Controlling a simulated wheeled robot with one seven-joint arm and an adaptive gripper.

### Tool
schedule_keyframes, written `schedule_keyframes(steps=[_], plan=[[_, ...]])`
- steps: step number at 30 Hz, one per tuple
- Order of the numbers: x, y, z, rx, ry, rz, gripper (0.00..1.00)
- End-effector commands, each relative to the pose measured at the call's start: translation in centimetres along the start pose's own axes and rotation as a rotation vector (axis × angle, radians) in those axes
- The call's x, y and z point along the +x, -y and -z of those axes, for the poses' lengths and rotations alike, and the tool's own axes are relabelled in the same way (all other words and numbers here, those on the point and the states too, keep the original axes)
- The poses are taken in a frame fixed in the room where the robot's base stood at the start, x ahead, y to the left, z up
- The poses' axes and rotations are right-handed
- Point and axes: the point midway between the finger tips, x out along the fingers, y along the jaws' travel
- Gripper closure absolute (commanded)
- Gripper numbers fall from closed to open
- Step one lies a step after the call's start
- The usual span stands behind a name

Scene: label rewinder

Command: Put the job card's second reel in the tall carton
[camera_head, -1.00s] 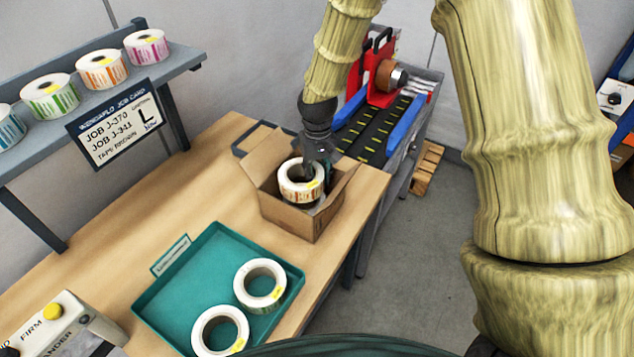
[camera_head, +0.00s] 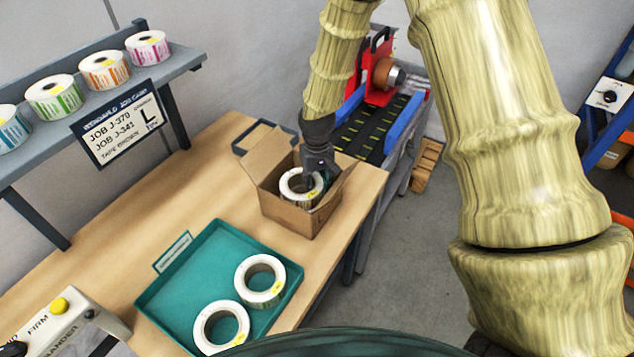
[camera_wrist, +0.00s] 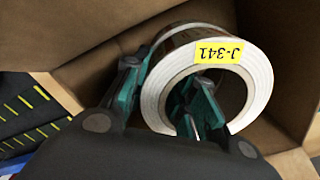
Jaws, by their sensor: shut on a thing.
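The brown carton (camera_head: 287,216) stands open on the bench with its flaps spread. My gripper (camera_head: 314,178) reaches into its mouth, shut on the wall of a white reel (camera_head: 289,190). In the wrist view my gripper (camera_wrist: 162,82) has one finger inside the reel's core and one outside. The held reel (camera_wrist: 258,72) has a yellow tag reading J-341, upside down in this view. It is within the carton's walls (camera_wrist: 90,50); I cannot tell whether it touches the bottom. The job card (camera_head: 122,122) lists J-370, then J-341, and a large L.
A teal tray (camera_head: 172,290) at the front holds two white reels (camera_head: 260,281) (camera_head: 221,327). Several coloured reels (camera_head: 104,70) stand on the grey shelf. A conveyor (camera_head: 372,130) with blue rails lies behind the carton. A control box (camera_head: 60,325) is at front left.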

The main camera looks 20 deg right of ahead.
Motion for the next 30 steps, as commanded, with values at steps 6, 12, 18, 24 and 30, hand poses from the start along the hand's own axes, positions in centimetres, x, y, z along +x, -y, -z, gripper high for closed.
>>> schedule_keyframes(steps=[6, 12, 18, 24, 30], plan=[[0.3, 0.0, 0.0, 0.0, -0.001, 0.0, 0.66], [0.3, 0.0, 0.0, 0.0, 0.0, 0.0, 0.52], [0.2, 0.0, 0.0, 0.0, -0.001, 0.0, 0.52], [-0.9, 0.0, 0.1, 0.0, -0.002, 0.0, 0.52], [-2.9, 0.0, 0.1, 0.0, -0.004, 0.001, 0.52]])
